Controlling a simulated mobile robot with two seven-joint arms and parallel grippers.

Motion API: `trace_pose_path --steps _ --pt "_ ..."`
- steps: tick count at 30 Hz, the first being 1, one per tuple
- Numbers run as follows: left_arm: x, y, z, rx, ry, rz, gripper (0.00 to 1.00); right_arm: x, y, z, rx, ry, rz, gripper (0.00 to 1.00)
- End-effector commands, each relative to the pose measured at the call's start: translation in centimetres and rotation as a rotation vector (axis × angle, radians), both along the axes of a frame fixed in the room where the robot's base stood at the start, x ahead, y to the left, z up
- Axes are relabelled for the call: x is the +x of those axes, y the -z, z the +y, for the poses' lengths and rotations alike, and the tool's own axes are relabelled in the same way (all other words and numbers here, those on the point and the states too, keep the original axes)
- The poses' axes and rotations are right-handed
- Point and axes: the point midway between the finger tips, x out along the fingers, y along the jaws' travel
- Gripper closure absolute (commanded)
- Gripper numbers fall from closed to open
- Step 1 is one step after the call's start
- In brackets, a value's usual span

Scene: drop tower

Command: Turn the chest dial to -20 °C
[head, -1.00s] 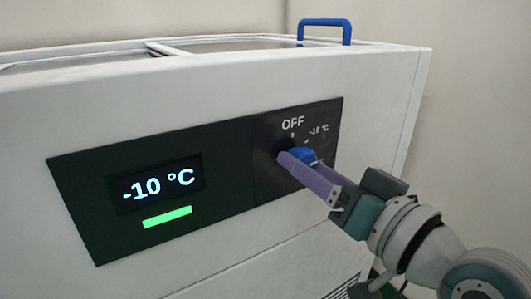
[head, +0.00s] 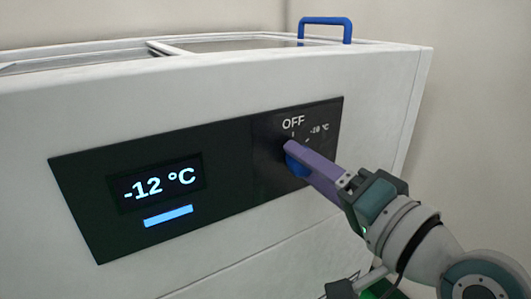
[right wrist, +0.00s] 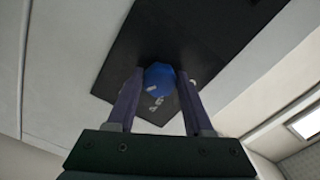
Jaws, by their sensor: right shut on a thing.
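The chest (head: 230,90) is a white freezer with a black control panel on its front. The panel's display (head: 158,185) reads -12 °C, with a blue bar below it. The blue dial (head: 297,166) sits at the panel's right, under the words OFF and -10 °C. Other dial marks are hidden behind my gripper. My right gripper (head: 293,155) is shut on the dial, with its purple fingers at the dial's sides. In the right wrist view the dial (right wrist: 159,79) lies between both fingers. My left gripper is not in view.
A blue handle (head: 325,22) stands on the lid at the back right of the chest. A plain wall (head: 480,120) is behind and to the right. A grille shows low on the chest's front, partly behind my arm.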

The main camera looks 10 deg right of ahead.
Motion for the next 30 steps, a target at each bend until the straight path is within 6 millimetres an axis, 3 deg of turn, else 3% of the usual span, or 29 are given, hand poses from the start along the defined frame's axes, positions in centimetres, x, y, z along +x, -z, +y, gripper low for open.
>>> trace_pose_path --steps 12,13,21,30 --pt "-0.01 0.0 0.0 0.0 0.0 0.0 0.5 -0.01 0.03 0.0 0.012 0.0 0.006 1.0" --pt "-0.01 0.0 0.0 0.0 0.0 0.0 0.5 -0.01 0.03 0.0 0.012 0.0 0.005 0.47" --pt "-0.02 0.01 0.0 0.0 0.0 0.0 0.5 -0.01 0.02 0.01 0.01 0.0 0.005 0.19" --pt "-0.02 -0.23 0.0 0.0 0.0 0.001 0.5 -0.51 -0.01 -0.2 0.008 0.0 0.005 0.19"
